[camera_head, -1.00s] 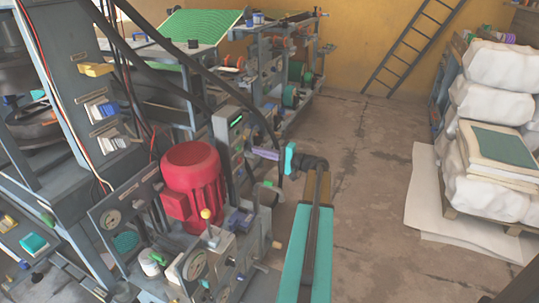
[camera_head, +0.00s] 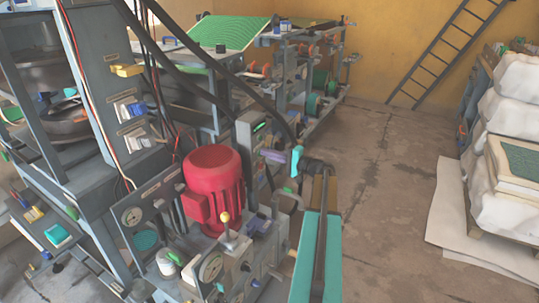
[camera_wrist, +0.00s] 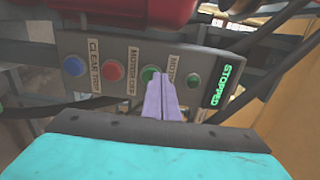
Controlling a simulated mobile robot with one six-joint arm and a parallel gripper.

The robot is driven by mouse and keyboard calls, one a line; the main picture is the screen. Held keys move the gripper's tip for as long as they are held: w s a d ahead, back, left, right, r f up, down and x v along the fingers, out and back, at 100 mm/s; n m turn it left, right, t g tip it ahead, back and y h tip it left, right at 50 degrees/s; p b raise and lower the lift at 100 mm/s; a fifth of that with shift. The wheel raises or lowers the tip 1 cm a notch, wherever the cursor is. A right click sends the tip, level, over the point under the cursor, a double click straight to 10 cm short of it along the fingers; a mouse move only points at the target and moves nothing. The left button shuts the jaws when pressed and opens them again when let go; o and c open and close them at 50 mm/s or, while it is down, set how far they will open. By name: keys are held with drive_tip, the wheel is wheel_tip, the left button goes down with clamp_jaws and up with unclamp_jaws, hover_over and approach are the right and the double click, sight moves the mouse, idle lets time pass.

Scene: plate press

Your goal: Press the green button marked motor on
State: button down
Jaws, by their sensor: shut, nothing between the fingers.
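The control panel (camera_wrist: 70,45) fills the upper wrist view, with a blue button (camera_wrist: 74,66), a red button (camera_wrist: 112,70) and a green button (camera_wrist: 150,74) in a row. My gripper (camera_wrist: 160,80) is shut and empty. Its purple fingertips overlap the green button's lower right edge; I cannot tell whether they touch it. In the head view my gripper (camera_head: 268,155) is just right of the panel's narrow grey box (camera_head: 245,135).
A small dark green round part (camera_wrist: 193,80) and a lit STOPPED display (camera_wrist: 222,85) are right of my fingers. In the head view, a red motor (camera_head: 213,180) stands left of the panel, and black cables run above it.

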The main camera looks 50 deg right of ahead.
drive_tip(key=shift+r+x, duration=0.2)
drive_tip(key=shift+x, duration=0.6)
drive_tip(key=shift+s, duration=0.1)
drive_tip(key=shift+s+d+f+b, duration=0.15)
drive_tip(key=shift+s+b, duration=0.15)
drive_tip(key=shift+s, duration=0.2)
drive_tip(key=v, duration=1.3)
drive_tip(key=shift+s, duration=0.35)
drive_tip(key=shift+d, duration=0.1)
